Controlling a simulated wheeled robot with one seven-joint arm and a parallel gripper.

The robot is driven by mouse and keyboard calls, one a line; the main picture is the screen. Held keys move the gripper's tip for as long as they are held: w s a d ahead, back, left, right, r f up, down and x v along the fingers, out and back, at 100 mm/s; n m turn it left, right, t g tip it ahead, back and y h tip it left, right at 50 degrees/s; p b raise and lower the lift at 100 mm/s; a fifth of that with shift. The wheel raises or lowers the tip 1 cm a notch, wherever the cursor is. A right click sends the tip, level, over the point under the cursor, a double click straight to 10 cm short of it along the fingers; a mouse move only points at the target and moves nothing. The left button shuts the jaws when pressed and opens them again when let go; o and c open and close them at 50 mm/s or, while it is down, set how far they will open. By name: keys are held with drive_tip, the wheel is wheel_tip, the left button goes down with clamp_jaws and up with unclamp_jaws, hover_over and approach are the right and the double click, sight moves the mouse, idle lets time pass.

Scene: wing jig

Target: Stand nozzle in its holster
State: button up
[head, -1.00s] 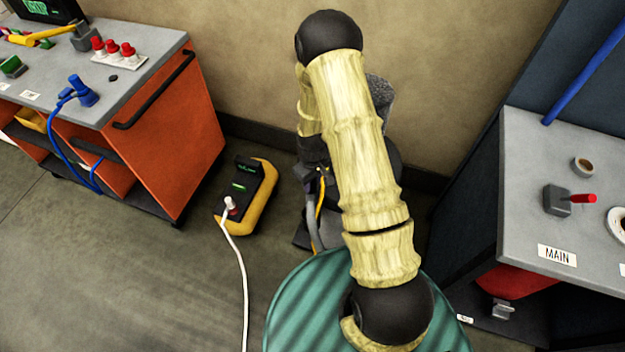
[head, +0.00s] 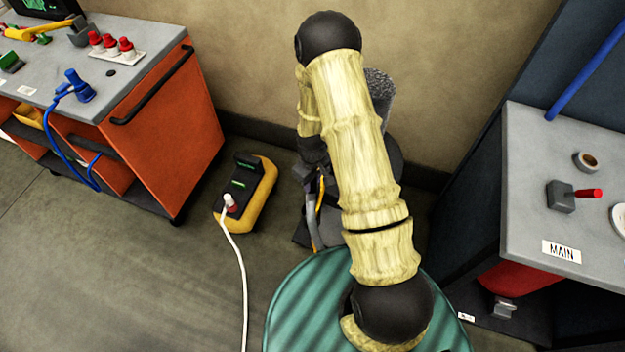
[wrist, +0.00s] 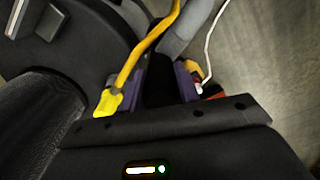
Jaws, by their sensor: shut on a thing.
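In the wrist view, my gripper (wrist: 158,80) has its two purple fingers on either side of a black piece, which seems to be the nozzle (wrist: 160,88). A grey hose (wrist: 178,38) runs up from beside it. My gripper is shut on this piece. In the head view, my arm hides most of the gripper, and the grey hose (head: 313,232) hangs below it. I cannot make out the holster for certain. A dark, rounded machine body (wrist: 60,38) fills the left of the wrist view, close to the gripper.
A yellow cable (wrist: 140,52) with a bright yellow end passes close to the left finger. A yellow-and-black unit (head: 246,190) with a white cord stands on the floor. An orange cart (head: 165,130) is at left, a grey-topped bench (head: 535,185) at right. Floor at lower left is clear.

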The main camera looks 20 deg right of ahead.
drive_tip(key=o, duration=1.2)
wheel_tip(320, 180, up, 17)
drive_tip(key=shift+r+b, duration=0.2)
drive_tip(key=shift+b, duration=0.4)
drive_tip(key=s+r+m+t, duration=0.1)
drive_tip(key=s+r+m, duration=0.1)
drive_tip(key=s+r, duration=0.1)
drive_tip(key=s+r+m, duration=0.2)
drive_tip(key=s+r, duration=0.1)
drive_tip(key=s, duration=0.3)
drive_tip(key=s+r+m+t, duration=0.1)
drive_tip(key=s+r, duration=0.2)
drive_tip(key=s, duration=0.2)
drive_tip(key=shift+r+m+t+p, duration=0.15)
drive_tip(key=shift+m+t+p, duration=0.15)
drive_tip(key=shift+m, duration=0.1)
drive_tip(key=shift+w, duration=0.1)
